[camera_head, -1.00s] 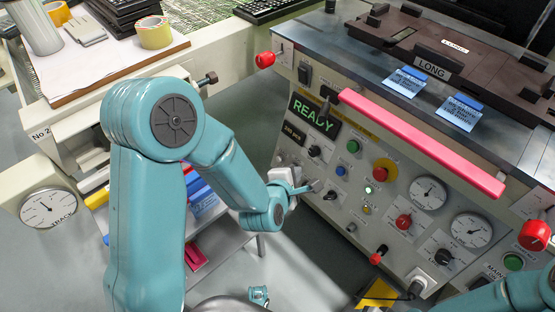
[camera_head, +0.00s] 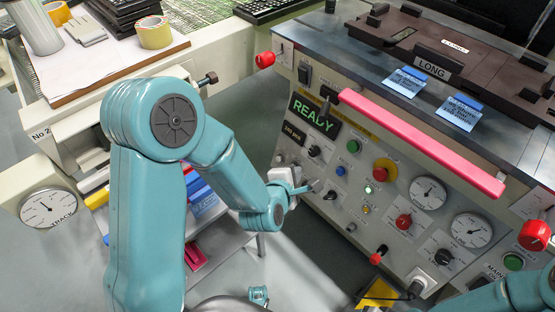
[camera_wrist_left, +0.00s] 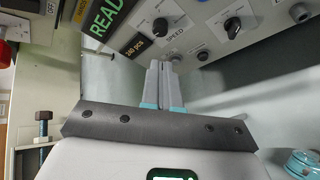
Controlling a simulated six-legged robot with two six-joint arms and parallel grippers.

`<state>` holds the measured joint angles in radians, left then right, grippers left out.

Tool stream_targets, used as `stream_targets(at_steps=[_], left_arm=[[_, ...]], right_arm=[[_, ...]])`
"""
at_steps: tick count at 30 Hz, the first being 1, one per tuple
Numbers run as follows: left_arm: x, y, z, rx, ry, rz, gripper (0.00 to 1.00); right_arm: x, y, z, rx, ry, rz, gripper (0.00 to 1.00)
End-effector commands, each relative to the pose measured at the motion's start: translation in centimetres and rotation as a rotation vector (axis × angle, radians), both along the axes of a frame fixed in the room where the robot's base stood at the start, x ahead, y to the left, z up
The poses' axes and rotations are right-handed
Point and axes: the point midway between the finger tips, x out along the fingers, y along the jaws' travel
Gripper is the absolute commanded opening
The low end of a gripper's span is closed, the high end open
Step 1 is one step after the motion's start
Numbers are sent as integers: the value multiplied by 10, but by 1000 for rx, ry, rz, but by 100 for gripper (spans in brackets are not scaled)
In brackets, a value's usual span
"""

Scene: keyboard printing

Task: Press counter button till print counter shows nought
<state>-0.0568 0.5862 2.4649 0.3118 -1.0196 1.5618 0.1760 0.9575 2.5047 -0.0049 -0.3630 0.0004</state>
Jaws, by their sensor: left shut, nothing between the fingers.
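The counter display (camera_head: 293,133) is a small dark window on the grey control panel (camera_head: 330,215), below the green READY display (camera_head: 314,115). In the left wrist view the counter (camera_wrist_left: 137,45) seems to read 340 PCS, in small print. My left gripper (camera_head: 314,186) is shut and empty, with its fingers pointing at the panel. In the left wrist view its fingertips (camera_wrist_left: 162,64) are beside a small round button (camera_wrist_left: 175,58) below the counter. I cannot tell whether they touch it. My right arm shows at the bottom right, but its gripper is out of view.
A long pink-red bar (camera_head: 420,142) juts out along the panel's top. Knobs, gauges and an emergency button (camera_head: 384,170) fill the panel. A red-tipped lever (camera_head: 377,257) sticks out low down. A shelf with coloured items (camera_head: 203,197) stands left, behind my arm.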

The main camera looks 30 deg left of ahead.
Motion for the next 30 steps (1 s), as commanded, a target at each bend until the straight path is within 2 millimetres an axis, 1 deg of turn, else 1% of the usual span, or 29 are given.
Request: stream_targets(at_steps=[2, 4, 5, 8, 9, 11, 12, 14, 15, 18, 21, 24, 27, 30], left_arm=[[-1, 0, -2, 5, 6, -6, 0], [-5, -2, -12, 43, 39, -43, 0], [-8, -4, -19, 71, 66, -75, 0], [-29, -13, -58, 223, 197, -264, 0], [-42, -17, -77, 296, 260, -374, 0], [-65, -25, -106, 404, 349, -565, 0], [-82, -30, -124, 468, 398, -701, 0], [-109, -37, -146, 548, 452, -910, 0], [-127, -41, -159, 591, 474, -1045, 0], [-167, -50, -181, 662, 491, -1346, 0], [-195, -56, -192, 695, 470, -1560, 0], [-210, -58, -196, 710, 446, -1675, 0], [-214, -59, -197, 716, 438, -1710, 0], [-214, -59, -197, 717, 436, -1708, 0]], right_arm=[[0, 0, 0, 0, 0, 0, 66], [0, 0, 0, 0, 0, 0, 66], [0, 0, 0, 0, 0, 0, 66], [0, 0, 0, 0, 0, 0, 66], [0, 0, 0, 0, 0, 0, 66], [0, 0, 0, 0, 0, 0, 66], [0, 0, 0, 0, 0, 0, 66], [0, 0, 0, 0, 0, 0, 66], [0, 0, 0, 0, 0, 0, 66], [0, 0, 0, 0, 0, 0, 66], [0, 0, 0, 0, 0, 0, 66], [0, 0, 0, 0, 0, 0, 66], [0, 0, 0, 0, 0, 0, 66], [0, 0, 0, 0, 0, 0, 66]])
